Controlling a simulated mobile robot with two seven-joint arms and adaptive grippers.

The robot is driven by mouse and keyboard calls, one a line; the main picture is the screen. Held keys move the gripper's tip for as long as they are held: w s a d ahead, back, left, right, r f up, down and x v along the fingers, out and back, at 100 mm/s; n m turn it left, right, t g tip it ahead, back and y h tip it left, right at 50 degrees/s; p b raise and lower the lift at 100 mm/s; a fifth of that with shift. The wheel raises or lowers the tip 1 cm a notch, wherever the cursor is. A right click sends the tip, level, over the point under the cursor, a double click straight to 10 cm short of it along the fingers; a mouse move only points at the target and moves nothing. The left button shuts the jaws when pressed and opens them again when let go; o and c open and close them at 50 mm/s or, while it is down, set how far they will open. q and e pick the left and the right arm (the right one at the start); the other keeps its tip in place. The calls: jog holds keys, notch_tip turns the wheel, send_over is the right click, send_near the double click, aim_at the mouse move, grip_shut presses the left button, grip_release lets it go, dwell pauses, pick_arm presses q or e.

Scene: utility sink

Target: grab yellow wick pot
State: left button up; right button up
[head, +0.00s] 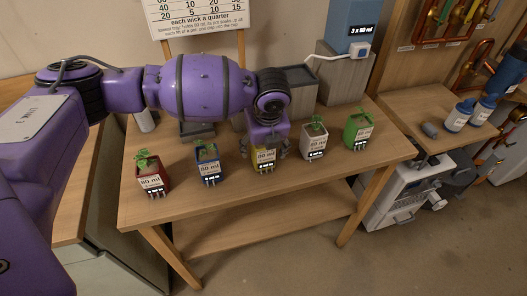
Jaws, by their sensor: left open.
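The yellow wick pot (264,160) stands upright on the wooden table, in the middle of a row of pots. It has a white label reading 80 ml, and its top is hidden by my gripper. My left gripper (265,146) points down over the yellow pot, with its open fingers on either side of the pot's upper part. I cannot tell whether the fingers touch the pot. My right gripper does not show.
A red pot (152,182) and a blue pot (209,170) stand to the left. A white pot (314,146) and a green pot (357,133) stand to the right. Grey blocks (343,80) stand behind. The table (225,199) is bare along its front edge.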

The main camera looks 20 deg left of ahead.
pick_arm(q)
jog(key=x, duration=0.2)
jog(key=shift+w+f, duration=0.15)
jog(key=shift+f, duration=0.15)
jog(key=shift+r, duration=0.1)
jog(key=c, duration=1.4)
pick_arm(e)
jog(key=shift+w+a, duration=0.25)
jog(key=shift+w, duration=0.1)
pick_arm(q)
jog(key=shift+r, duration=0.1)
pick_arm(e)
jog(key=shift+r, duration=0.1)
